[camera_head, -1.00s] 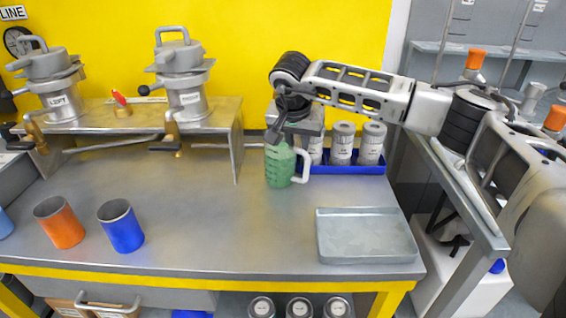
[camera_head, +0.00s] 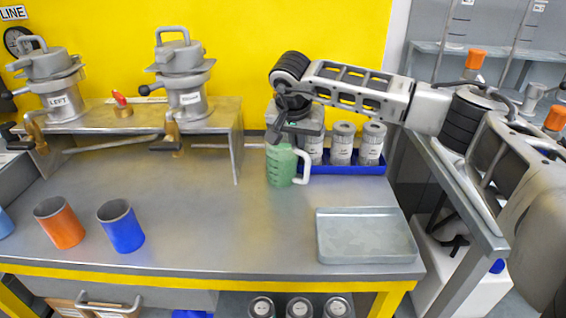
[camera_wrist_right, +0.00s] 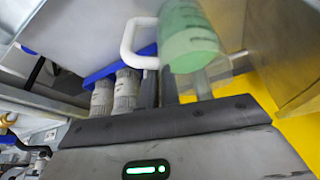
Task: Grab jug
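The jug (camera_head: 281,168) is translucent green with a white handle on its right side. It stands upright on the steel table, in front of the blue tray. In the right wrist view the jug (camera_wrist_right: 190,38) is at the top, its white handle to its left. My right gripper (camera_head: 277,136) is just above and behind the jug's rim in the head view. Its dark fingers (camera_wrist_right: 158,88) show below the jug and handle in the wrist view. I cannot tell how far apart they are or whether they touch the jug. My left gripper is out of view.
A blue tray (camera_head: 350,169) with several grey canisters stands behind the jug. A grey metal tray (camera_head: 367,240) lies at front right. An orange cup (camera_head: 60,224) and a blue cup (camera_head: 121,229) stand at left. A raised stand (camera_head: 228,118) bears two lidded vessels. The middle table is clear.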

